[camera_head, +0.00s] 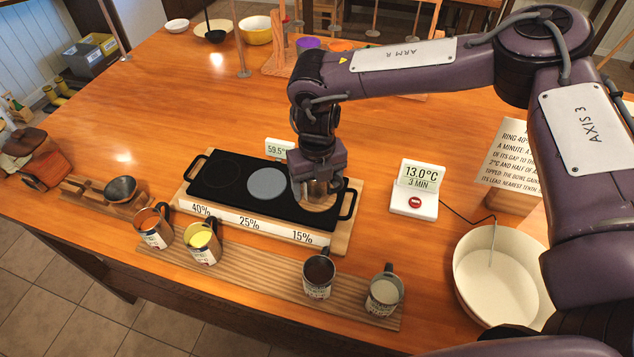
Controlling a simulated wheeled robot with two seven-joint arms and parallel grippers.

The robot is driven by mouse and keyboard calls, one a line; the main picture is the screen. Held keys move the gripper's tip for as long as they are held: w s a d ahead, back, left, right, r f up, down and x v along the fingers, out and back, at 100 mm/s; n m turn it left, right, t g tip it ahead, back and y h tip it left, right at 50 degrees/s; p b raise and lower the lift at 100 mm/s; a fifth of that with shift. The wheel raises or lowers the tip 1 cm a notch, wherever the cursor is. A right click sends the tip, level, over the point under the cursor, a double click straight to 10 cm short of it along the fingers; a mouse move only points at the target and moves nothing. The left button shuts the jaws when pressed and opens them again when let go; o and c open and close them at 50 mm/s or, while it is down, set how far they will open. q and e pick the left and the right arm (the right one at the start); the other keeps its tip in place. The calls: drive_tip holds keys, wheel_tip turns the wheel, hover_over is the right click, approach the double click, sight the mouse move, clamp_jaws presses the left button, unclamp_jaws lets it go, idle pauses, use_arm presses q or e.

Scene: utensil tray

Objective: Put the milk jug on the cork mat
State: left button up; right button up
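Several metal jugs with printed labels stand on a ribbed wooden board. One holds a pale, milk-coloured content (385,291) at the board's right end; its label is too small to read. A round tan mat (327,206), cork-like in colour, lies at the right end of the black tray (238,196), above the 15% label. My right gripper (317,188) points down over this mat and covers much of it. Its fingers are small and partly hidden, so I cannot tell whether they are open or hold something. My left gripper is out of view.
Jugs with dark (319,271), yellow (203,241) and orange (153,228) contents share the board (262,272). A display reading 13.0°C (414,190) stands right of the tray, with a cable towards a large white bowl (495,278).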

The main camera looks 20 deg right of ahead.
drive_tip(key=shift+r, duration=0.1)
wheel_tip(320, 180, up, 12)
drive_tip(key=b, duration=0.2)
drive_tip(key=shift+b, duration=0.4)
drive_tip(key=shift+s, duration=0.1)
idle(0.3)
